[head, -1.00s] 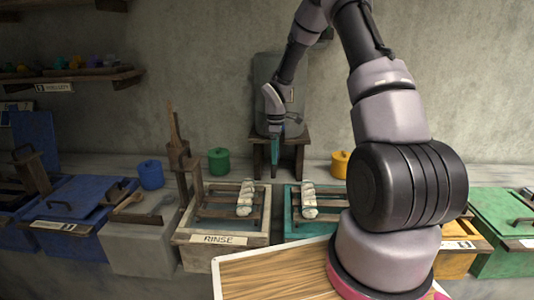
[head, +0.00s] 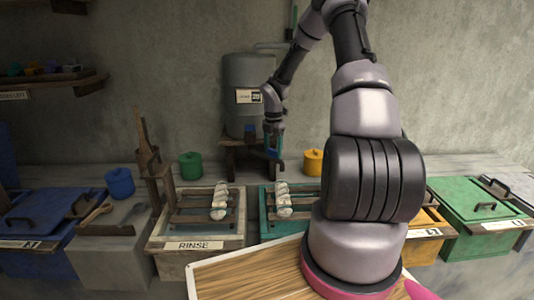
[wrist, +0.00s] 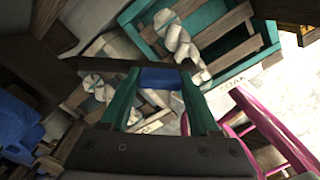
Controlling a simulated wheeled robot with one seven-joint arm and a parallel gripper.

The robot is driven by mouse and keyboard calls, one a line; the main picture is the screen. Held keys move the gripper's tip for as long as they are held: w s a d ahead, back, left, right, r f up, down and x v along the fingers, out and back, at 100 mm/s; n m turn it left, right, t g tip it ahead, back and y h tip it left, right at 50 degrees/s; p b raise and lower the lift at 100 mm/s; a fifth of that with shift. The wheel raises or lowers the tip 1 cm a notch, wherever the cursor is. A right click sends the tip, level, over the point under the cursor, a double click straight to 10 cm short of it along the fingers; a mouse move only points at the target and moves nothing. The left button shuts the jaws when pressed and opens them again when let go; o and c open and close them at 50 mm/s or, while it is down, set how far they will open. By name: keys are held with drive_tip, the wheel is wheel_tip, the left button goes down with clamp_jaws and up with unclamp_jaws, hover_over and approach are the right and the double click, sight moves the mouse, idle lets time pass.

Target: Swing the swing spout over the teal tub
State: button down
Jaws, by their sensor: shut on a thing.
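The teal tub (head: 264,234) stands in the row of tubs right of the rinse tub, with a white twisted skein (head: 284,200) on its wooden slats. In the wrist view the teal tub (wrist: 147,38) is at upper right. My gripper (head: 273,155) is in front of the grey tank's stand, near the teal tub's back left. In the wrist view my gripper (wrist: 160,78) has its teal fingers shut on a blue piece. A dark bar runs behind the fingertips; the blue piece and bar appear to be the swing spout (wrist: 160,77). Its joint to the tank is not clear.
The grey tank (head: 248,90) stands on a wooden stand behind the tubs. The rinse tub (head: 160,241) is to the left, with a skein (head: 219,200). Green (head: 191,166) and yellow (head: 313,162) pots flank the stand. My arm covers the teal tub's right side.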

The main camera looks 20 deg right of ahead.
drive_tip(key=shift+w+d+n, duration=0.5)
drive_tip(key=shift+d+n, duration=0.2)
drive_tip(key=shift+n, duration=0.1)
drive_tip(key=shift+w+d+n, duration=0.5)
drive_tip(key=shift+d+n, duration=0.15)
drive_tip(key=shift+n, duration=0.15)
drive_tip(key=shift+c, duration=0.6)
unclamp_jaws()
wheel_tip(320, 180, up, 11)
drive_tip(key=shift+f, duration=0.1)
